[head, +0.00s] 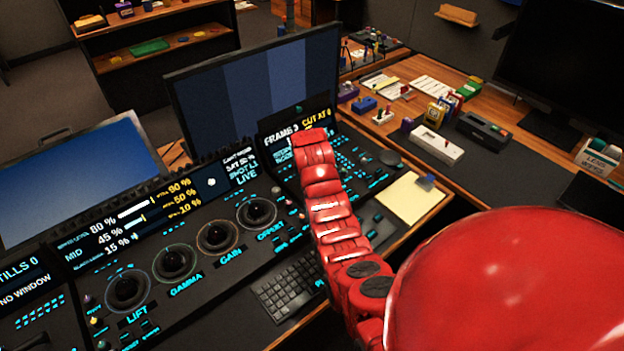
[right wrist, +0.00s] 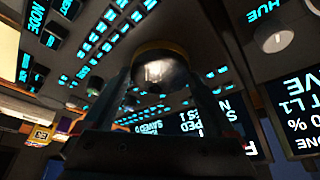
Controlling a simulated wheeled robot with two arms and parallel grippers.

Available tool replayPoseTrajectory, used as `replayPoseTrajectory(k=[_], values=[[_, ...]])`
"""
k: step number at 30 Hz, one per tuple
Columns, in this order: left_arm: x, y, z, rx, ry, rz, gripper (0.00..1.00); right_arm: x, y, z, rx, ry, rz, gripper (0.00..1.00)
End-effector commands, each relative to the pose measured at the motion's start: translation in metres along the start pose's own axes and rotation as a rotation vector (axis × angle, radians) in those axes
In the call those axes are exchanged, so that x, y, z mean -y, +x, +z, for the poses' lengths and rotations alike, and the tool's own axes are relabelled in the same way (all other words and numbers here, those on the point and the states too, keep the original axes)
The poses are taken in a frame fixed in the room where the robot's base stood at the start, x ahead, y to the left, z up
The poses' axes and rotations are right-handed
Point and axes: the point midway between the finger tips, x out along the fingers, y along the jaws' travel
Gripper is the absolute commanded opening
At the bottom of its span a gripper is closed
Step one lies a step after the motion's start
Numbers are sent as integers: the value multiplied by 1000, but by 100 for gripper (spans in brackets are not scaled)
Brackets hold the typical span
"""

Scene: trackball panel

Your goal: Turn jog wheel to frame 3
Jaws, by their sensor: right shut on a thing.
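In the right wrist view, my right gripper (right wrist: 160,80) has one finger on each side of a round dark knob with a brassy rim, which I take to be the jog wheel (right wrist: 158,66); it is shut on it. In the head view my red right arm reaches over the panel (head: 205,290) and hides the wheel and the gripper. The small display (head: 282,136) behind the arm reads "FRAME 3", with "CUT AT" and a figure I cannot read surely. The wheel's markings cannot be made out. My left gripper is not in view.
Trackballs, one of them the gain trackball (head: 217,236), sit left of my arm. A keyboard (head: 290,288) lies in front. A yellow notepad (head: 410,198) lies to the right. A large monitor (head: 255,85) stands behind. The wrist view shows a hue knob (right wrist: 277,38) nearby.

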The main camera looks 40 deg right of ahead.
Motion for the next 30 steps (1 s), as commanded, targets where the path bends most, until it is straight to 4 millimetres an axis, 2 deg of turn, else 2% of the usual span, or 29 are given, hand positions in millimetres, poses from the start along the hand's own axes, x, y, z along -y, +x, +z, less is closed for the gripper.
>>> replayPoseTrajectory(k=[3,18,19,21,30], values=[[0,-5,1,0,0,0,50,1,2,1,1,23,10,35],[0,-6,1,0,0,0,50,0,0,1,2,40,17,35],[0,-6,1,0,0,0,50,0,0,1,2,40,17,92],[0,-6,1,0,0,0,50,0,0,0,2,40,17,100],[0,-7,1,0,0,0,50,0,-3,0,2,40,17,100]])
